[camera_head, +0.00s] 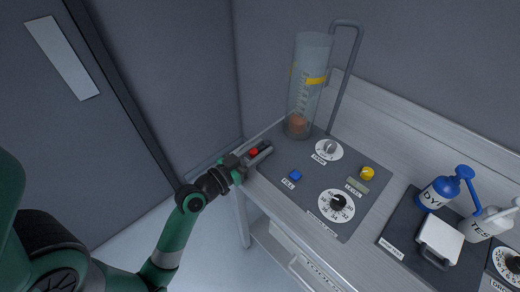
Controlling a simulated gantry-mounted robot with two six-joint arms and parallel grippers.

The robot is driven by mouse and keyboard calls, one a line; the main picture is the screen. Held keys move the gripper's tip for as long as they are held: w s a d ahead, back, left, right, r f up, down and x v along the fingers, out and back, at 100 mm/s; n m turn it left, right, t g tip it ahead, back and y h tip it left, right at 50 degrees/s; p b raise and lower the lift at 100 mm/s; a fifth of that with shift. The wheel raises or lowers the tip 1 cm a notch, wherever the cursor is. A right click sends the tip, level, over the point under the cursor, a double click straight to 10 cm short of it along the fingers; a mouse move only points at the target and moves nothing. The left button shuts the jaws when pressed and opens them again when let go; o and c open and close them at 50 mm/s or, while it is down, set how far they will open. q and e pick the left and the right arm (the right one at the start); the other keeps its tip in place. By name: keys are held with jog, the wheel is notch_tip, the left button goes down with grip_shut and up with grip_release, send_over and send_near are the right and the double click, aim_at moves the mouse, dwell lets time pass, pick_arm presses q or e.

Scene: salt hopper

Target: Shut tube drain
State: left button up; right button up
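The clear tube (309,75) stands upright at the back of the dark grey panel (312,205). It has yellow bands, and something orange-brown lies at its bottom. A white round dial with a grey knob (329,149) sits in front of the tube's base; its label looks like "DRAIN" but is small. My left gripper (262,152) is at the panel's left corner, left of the drain knob and apart from it. A red part (253,152) shows at its fingers; I cannot tell whether they touch it or how far they are open. My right gripper is out of view.
A blue FILL button (295,175), a yellow knob (367,173) by a small display, and a black-knobbed dial (338,203) share the panel. A blue DYE bottle (436,193), a white bottle (486,226) and a white-topped device (440,240) stand at the right.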

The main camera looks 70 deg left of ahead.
pick_arm(q)
jog(key=o, duration=0.4)
jog(key=v, duration=1.1)
jog(key=shift+s+d+b, duration=0.1)
jog(key=shift+s+b, duration=0.25)
jog(key=shift+w, duration=0.1)
